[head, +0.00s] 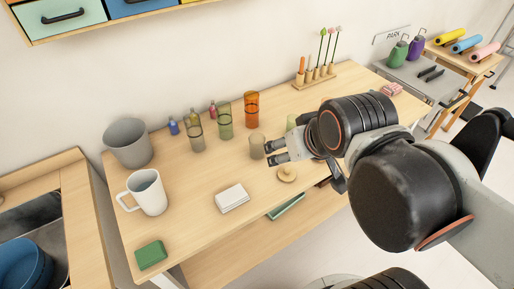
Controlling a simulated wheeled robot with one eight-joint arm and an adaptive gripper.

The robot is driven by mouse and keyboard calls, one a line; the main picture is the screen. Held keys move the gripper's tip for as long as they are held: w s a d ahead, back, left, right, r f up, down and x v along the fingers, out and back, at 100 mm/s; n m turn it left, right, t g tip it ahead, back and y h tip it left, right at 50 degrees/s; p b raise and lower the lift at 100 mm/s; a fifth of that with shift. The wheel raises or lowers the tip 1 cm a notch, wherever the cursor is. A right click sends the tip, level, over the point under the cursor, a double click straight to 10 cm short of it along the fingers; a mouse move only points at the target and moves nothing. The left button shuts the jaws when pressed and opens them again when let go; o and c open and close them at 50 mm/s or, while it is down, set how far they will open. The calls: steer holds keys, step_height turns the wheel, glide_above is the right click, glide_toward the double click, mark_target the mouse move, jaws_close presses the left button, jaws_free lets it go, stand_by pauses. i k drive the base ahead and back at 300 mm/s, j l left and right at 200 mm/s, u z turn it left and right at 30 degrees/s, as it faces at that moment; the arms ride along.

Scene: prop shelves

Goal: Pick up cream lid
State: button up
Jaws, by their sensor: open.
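A small round cream-tan disc with a raised knob, which looks like the cream lid (287,174), lies on the wooden table near its front edge. My gripper (268,153) is open, with its two fingers pointing left. It is just above and left of the lid in the picture, apart from it. A short grey-beige cup (257,146) stands right at the fingertips; I cannot tell whether they touch it. Nothing shows between the fingers.
On the table (190,230) stand a white mug (148,192), a grey pot (128,142), a white box (231,198), a green block (151,254) and glasses, including an orange one (251,109). A wooden flower holder (315,75) stands behind.

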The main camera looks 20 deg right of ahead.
mark_target(287, 175)
steer(key=j+z, duration=0.25)
steer(key=z, duration=0.2)
steer(key=j+z, duration=0.2)
steer(key=z, duration=0.25)
steer(key=k+j+z, duration=0.1)
steer(key=z, duration=0.35)
steer(key=u, duration=0.1)
steer(key=i+j, duration=0.05)
